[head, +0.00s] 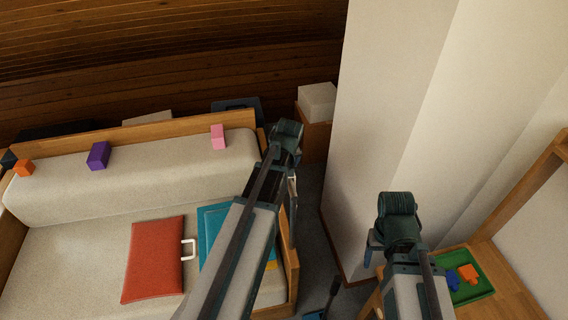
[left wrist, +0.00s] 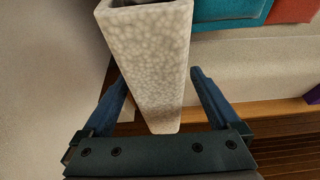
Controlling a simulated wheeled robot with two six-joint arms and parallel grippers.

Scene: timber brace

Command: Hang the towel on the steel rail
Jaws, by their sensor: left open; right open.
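My left gripper (left wrist: 158,78) is open in the left wrist view. A pale, dimpled, tapering thing (left wrist: 150,55) shows between its blue fingers; I cannot tell whether it is the towel or whether the fingers touch it. In the head view my left arm reaches over the sofa's right end, and its gripper is largely hidden behind the arm. My right gripper (head: 372,252) is by the white wall, left of the wooden table, and is partly hidden by its own arm. I cannot make out a towel or steel rail in the head view.
The sofa (head: 70,240) holds a red case (head: 153,260), a teal flat item (head: 212,222), and purple (head: 98,155), pink (head: 218,137) and orange (head: 23,168) blocks. A white wall (head: 375,130) juts out. A green tray (head: 478,291) sits on a wooden table (head: 515,300). A white box (head: 317,102) stands behind.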

